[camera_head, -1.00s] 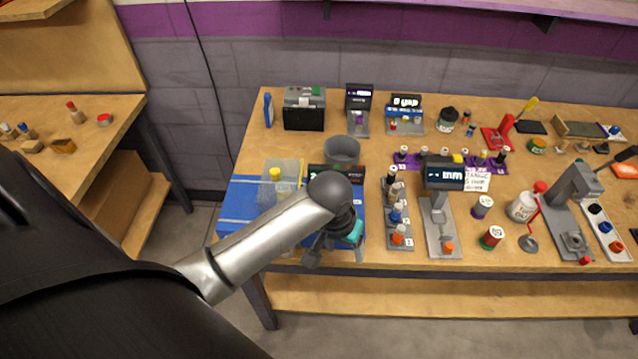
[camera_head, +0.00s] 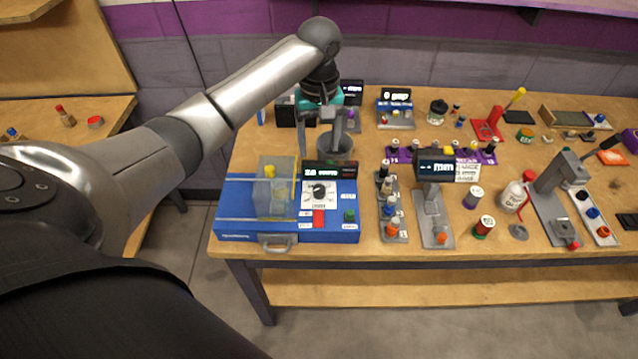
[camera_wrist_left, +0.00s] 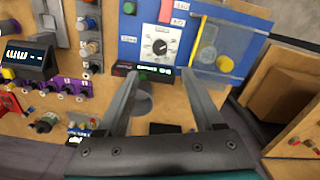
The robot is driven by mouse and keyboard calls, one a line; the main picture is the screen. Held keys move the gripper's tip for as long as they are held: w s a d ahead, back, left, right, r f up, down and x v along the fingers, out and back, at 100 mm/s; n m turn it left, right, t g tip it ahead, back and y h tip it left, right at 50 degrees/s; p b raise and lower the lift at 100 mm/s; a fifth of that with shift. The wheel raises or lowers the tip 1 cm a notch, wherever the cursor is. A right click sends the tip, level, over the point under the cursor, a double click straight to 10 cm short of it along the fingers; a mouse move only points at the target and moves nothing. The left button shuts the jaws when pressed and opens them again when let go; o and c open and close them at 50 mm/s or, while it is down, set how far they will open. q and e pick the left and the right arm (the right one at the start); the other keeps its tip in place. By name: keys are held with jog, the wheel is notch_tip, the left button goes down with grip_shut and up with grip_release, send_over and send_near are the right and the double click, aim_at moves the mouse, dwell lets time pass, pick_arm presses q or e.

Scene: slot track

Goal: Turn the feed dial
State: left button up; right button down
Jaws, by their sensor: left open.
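The feed dial (camera_head: 319,192) is a black knob on a white square plate on the blue machine (camera_head: 230,222); a small display sits just behind it. The dial (camera_wrist_left: 160,46) also shows in the left wrist view, near the top middle, beyond the fingertips. My left gripper (camera_head: 318,150) is open, with its fingers pointing down behind the dial, around the grey cup's area. In the left wrist view the two fingers (camera_wrist_left: 163,82) are apart with nothing held between them. My right gripper is not in view.
A clear cover with a yellow-topped piece (camera_head: 270,172) stands left of the dial. A grey cup (camera_head: 336,147) is below the left gripper. Racks of small capped pieces (camera_head: 390,205) and a display stand (camera_head: 433,220) stand to the right.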

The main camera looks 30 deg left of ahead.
aim_at(319, 188)
pick_arm(q)
notch_tip(319, 188, down, 14)
jog(key=shift+r+b, duration=0.15)
jog(key=shift+b, duration=0.85)
grip_shut()
